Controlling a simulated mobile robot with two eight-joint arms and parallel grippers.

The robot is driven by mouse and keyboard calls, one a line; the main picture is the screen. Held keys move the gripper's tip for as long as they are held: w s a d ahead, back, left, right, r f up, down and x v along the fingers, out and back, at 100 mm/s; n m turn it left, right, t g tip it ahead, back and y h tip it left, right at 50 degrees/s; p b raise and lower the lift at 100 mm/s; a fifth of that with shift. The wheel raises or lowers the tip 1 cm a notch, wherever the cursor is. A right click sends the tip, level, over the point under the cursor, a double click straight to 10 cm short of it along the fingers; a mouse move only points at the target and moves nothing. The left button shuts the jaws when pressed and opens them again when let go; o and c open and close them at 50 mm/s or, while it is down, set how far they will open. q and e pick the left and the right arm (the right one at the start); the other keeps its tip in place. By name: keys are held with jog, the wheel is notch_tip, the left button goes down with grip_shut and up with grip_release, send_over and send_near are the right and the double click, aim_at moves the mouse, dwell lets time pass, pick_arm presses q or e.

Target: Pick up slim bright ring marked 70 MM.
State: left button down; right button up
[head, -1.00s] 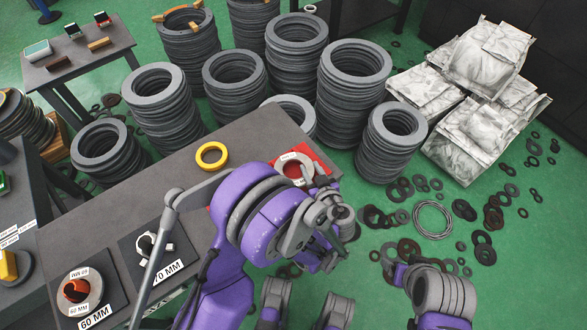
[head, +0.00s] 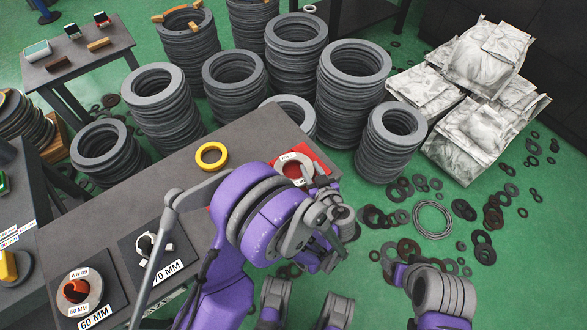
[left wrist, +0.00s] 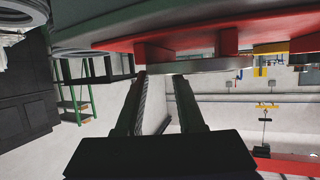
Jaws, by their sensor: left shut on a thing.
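The slim bright ring (head: 281,164), silver-grey with a white label on its rim, is at the red mat (head: 324,157) on the right end of the dark table. The label is too small to read. My left gripper (head: 322,183) is at the ring's right side, partly hidden by my own purple arm. In the left wrist view, its two dark fingers (left wrist: 158,78) are shut on the rim of the ring (left wrist: 215,65), close to the red mat (left wrist: 110,38). I cannot tell whether the ring is clear of the mat.
A yellow ring (head: 211,156) lies on the table. A plate marked 70 MM (head: 128,249) and one marked 60 MM (head: 62,300), each with a fixture, are at the near left. Stacks of grey rings (head: 355,100) and silver bags (head: 455,155) stand on the green floor beyond.

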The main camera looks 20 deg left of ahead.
pick_arm(q)
jog(key=shift+f, duration=0.1)
notch_tip(320, 180, up, 10)
jog(key=p, duration=0.2)
jog(key=shift+p, duration=0.4)
jog(key=shift+s, duration=0.1)
